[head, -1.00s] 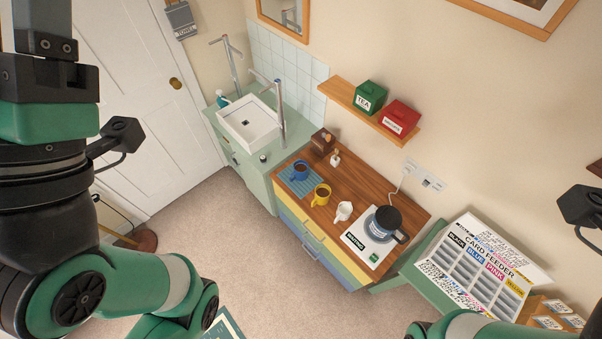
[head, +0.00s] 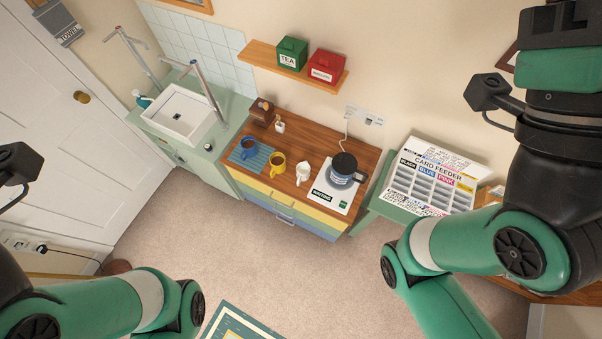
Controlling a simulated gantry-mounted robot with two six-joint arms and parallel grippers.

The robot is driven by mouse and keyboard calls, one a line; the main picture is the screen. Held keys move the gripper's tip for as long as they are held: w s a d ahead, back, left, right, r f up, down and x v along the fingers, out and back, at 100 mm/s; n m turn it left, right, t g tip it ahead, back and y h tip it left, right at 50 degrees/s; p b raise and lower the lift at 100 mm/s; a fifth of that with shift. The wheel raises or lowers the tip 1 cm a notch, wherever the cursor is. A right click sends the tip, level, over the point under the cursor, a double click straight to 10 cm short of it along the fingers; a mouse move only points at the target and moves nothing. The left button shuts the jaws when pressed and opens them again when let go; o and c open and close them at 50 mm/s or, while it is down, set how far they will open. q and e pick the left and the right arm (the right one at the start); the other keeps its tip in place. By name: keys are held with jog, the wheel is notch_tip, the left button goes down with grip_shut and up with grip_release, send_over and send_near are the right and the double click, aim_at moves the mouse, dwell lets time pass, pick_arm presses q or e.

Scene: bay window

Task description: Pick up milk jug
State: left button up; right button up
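The milk jug (head: 303,172) is a small white pitcher. It stands upright on the wooden top of the dresser (head: 315,147), between the yellow mug (head: 277,163) and the white warming plate (head: 331,195). No gripper is near it. My two green and black arms show at the left and right edges of the head view. Neither gripper's fingers can be seen in this view.
A dark-lidded glass pot (head: 344,168) stands on the warming plate, right of the jug. A blue mug (head: 249,147) sits on a blue mat (head: 245,160). A shelf (head: 274,67) with two tins hangs above. The card feeder (head: 432,178) stands right.

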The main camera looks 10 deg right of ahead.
dwell(0.4)
jog(key=o, duration=0.6)
